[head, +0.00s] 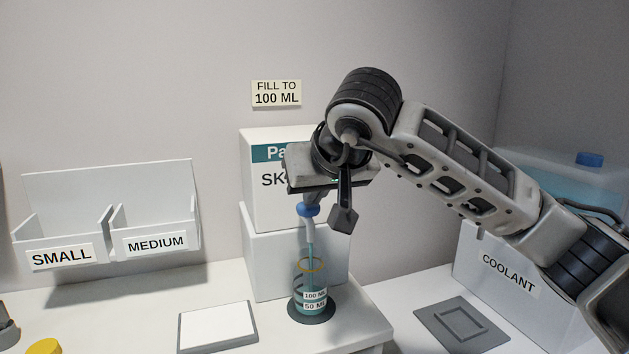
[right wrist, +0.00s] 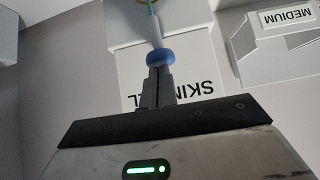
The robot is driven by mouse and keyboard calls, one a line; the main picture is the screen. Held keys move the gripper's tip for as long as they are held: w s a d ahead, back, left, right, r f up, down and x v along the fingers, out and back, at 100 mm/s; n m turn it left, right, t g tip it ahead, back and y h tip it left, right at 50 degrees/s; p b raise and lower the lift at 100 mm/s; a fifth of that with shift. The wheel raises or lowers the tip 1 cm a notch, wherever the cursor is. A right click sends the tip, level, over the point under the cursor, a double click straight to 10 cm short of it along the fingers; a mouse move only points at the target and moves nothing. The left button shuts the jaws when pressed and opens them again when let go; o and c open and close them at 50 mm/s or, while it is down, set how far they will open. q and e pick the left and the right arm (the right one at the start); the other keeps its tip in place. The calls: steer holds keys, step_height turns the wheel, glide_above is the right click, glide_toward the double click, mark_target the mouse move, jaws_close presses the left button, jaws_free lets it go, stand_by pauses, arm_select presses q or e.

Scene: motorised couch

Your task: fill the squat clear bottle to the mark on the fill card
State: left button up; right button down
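The squat clear bottle (head: 311,284) stands upright on a dark round pad on the white bench, with labels reading 100 ML and 50 ML. Teal liquid shows in it; its exact level is hard to read behind the labels. A pale spout with a blue collar (head: 308,210) is above it, and a thin teal stream runs down into the bottle's mouth. The fill card (head: 276,94) on the wall reads FILL TO 100 ML. My right gripper (head: 307,197) has its fingers together, tips at the blue collar, also seen in the right wrist view (right wrist: 160,58). My left gripper is out of view.
White bins labelled SMALL (head: 62,257) and MEDIUM (head: 157,243) are at left. A white box (head: 262,180) stands behind the spout. A flat white-topped pad (head: 217,325) lies left of the bottle. A COOLANT crate (head: 509,275) and a grey mat (head: 461,324) are at right.

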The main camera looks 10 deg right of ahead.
steer(key=shift+s+f, duration=0.1)
steer(key=shift+f, duration=0.35)
stand_by(0.5)
stand_by(0.9)
stand_by(0.8)
stand_by(0.9)
stand_by(0.7)
steer(key=shift+r, duration=0.15)
